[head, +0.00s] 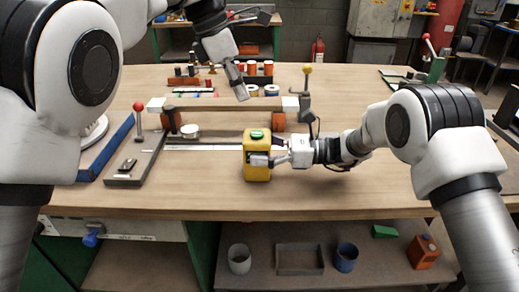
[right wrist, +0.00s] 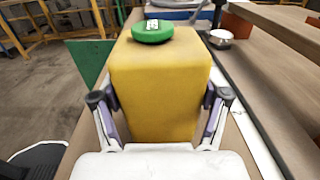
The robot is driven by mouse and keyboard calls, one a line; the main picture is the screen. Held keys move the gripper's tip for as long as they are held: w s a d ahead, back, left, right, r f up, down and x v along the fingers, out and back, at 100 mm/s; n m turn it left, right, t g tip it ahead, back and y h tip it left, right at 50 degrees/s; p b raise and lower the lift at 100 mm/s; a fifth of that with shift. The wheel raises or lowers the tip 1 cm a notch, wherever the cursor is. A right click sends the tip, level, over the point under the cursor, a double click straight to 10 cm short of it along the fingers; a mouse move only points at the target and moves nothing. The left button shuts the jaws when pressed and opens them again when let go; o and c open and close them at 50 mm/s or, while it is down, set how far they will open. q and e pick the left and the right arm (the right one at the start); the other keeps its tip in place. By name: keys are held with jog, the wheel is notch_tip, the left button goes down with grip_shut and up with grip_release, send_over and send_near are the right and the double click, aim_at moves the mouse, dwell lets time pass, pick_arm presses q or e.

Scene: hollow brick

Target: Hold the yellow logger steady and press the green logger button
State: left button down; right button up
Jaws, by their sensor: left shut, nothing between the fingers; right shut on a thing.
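The yellow logger (head: 257,171) stands upright on the workbench near its front edge, with the green button (head: 257,134) on its top. My right gripper (head: 270,160) is shut on the logger from the right. The right wrist view shows its fingers (right wrist: 160,108) on both sides of the yellow body (right wrist: 160,80) and the green button (right wrist: 152,31) uncovered on top. My left gripper (head: 241,92) is shut and empty. It points down in the head view, above and behind the logger, apart from the button.
A grey fixture with a red-knobbed lever (head: 138,120) stands left of the logger. A raised beam (head: 225,103) runs behind it, with a yellow-knobbed lever (head: 306,90) at its right. Reels and small parts lie farther back. The bench (head: 350,195) is clear in front of my right arm.

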aim_at(254, 133)
dwell(0.3)
pick_arm(q)
jog(key=d+f+n+h, duration=0.1)
jog(key=f+n, duration=0.1)
jog(key=n, duration=0.1)
jog(key=d+f+n+t+h, duration=0.1)
jog(key=f+n+h, duration=0.1)
jog(key=f+n, duration=0.1)
jog(key=f+n+h, duration=0.2)
jog(key=n, duration=0.1)
jog(key=shift+w+d+f, duration=0.3)
jog(key=shift+d+f, duration=0.05)
jog(key=shift+d, duration=0.05)
dwell(1.2)
